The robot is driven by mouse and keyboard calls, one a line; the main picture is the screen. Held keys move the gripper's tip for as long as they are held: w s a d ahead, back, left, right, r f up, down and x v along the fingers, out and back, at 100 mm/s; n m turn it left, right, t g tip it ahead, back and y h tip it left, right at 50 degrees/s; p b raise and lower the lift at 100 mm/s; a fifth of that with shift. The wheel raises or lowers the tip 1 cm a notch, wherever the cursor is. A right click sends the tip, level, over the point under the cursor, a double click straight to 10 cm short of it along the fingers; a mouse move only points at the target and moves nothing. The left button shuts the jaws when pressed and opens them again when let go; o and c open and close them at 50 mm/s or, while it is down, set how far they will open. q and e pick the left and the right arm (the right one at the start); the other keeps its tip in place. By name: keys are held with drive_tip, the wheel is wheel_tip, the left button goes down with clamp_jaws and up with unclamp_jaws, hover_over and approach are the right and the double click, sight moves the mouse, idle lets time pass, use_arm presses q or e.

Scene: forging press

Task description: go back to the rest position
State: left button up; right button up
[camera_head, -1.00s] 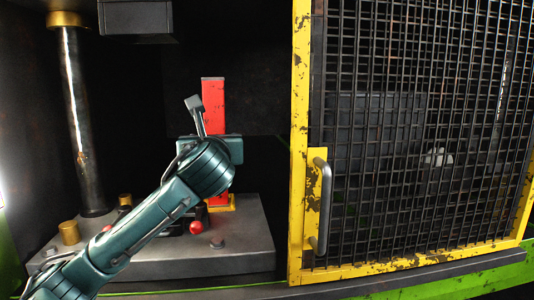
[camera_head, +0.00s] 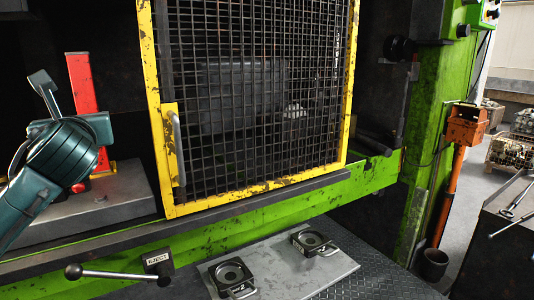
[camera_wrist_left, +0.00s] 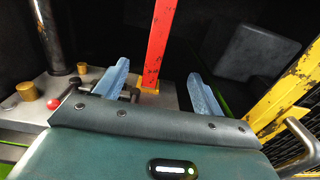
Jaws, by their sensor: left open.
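My left arm comes in at the left edge of the head view, in front of the press's die area; its fingers are hidden there behind the wrist. In the left wrist view the left gripper (camera_wrist_left: 160,88) is open, its two blue fingers wide apart with nothing held. A red post (camera_head: 84,98) stands beyond it and shows between the fingers in the left wrist view (camera_wrist_left: 158,40). The post rises from a yellow foot on a grey block (camera_head: 112,198). My right gripper is not in view.
A yellow-framed mesh guard (camera_head: 250,90) with a bar handle (camera_head: 178,150) stands right of the arm. An EJECT lever (camera_head: 110,273) juts out below. An orange post (camera_head: 450,190) stands at right.

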use_arm(q)
drive_tip(key=s+d+f+n+g+h, duration=0.2)
drive_tip(key=s+d+f+n, duration=0.15)
drive_tip(key=f, duration=0.65)
drive_tip(key=s+d+f+n+g+h, duration=0.1)
drive_tip(key=s+d+f+n+h, duration=0.2)
drive_tip(key=f, duration=0.7)
drive_tip(key=s+d+f+n+g+h, duration=0.2)
drive_tip(key=d+f+n, duration=0.2)
drive_tip(key=f, duration=0.6)
drive_tip(key=s+d+f+n+g+h, duration=0.1)
drive_tip(key=s+d+f+n+g, duration=0.15)
drive_tip(key=s+f+n, duration=0.8)
drive_tip(key=s+d+f+n+g+h, duration=0.15)
drive_tip(key=s+f+n+g, duration=0.4)
drive_tip(key=s, duration=0.85)
drive_tip(key=w+d+f+t+h, duration=0.3)
drive_tip(key=w+f+t, duration=0.3)
drive_tip(key=f, duration=0.4)
drive_tip(key=shift+w+d+f+t, duration=0.2)
drive_tip(key=shift+d+f+t, duration=0.15)
drive_tip(key=shift+d+t, duration=0.4)
drive_tip(key=shift+a, duration=0.1)
drive_tip(key=shift+c, duration=0.2)
